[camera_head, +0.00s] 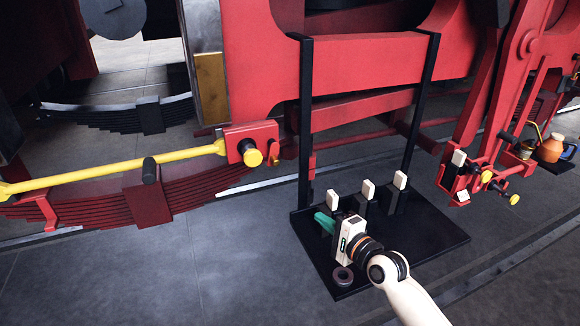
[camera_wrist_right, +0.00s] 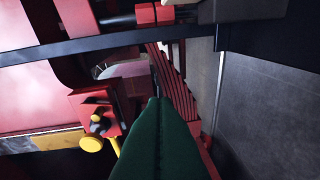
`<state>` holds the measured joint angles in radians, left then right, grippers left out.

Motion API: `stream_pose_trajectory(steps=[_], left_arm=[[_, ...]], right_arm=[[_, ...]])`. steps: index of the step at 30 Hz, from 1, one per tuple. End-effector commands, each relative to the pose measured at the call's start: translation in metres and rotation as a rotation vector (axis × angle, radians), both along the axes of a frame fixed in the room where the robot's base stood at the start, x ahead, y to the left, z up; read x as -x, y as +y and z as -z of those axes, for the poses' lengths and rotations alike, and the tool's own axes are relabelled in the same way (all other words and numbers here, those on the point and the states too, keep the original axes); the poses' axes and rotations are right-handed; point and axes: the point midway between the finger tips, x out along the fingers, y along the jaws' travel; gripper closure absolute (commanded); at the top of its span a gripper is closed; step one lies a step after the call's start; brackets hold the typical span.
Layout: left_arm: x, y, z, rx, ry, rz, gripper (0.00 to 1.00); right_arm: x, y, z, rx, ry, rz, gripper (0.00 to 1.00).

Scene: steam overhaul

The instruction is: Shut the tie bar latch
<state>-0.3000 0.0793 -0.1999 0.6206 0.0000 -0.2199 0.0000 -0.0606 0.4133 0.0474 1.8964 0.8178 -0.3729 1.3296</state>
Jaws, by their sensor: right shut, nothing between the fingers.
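The yellow tie bar (camera_head: 110,170) runs from the left edge to a red latch block (camera_head: 240,137) on the red frame. A yellow round knob (camera_head: 253,158) sticks out of the block, and a dark grip (camera_head: 149,170) stands on the bar. The block (camera_wrist_right: 95,103) and its yellow knob (camera_wrist_right: 92,144) also show in the right wrist view, left of the fingertips. I cannot tell how far the latch is closed. My right gripper (camera_head: 325,223) has its green fingers together and empty, right of and below the block, clear of it. My left gripper is out of view.
A black base plate (camera_head: 440,236) with two tall black uprights (camera_head: 306,120) and several white-topped posts (camera_head: 368,190) lies under and around my right gripper. A grey ring (camera_head: 343,275) lies on it. An orange jug (camera_head: 549,148) stands far right. The floor front left is clear.

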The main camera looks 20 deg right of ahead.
Motion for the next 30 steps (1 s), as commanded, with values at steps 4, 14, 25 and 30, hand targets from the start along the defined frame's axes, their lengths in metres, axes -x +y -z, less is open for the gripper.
stream_pose_trajectory(steps=[4,14,25,30], left_arm=[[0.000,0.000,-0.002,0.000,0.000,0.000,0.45],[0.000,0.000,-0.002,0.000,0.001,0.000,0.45],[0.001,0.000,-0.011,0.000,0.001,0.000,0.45],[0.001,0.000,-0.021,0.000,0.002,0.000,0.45]], right_arm=[[-0.008,-0.010,-0.056,-0.194,-0.093,0.007,1.00],[-0.009,-0.013,-0.074,-0.273,-0.123,0.004,1.00],[-0.033,-0.008,-0.079,-0.272,-0.123,0.005,1.00],[-0.069,0.000,-0.083,-0.270,-0.124,0.005,1.00]])
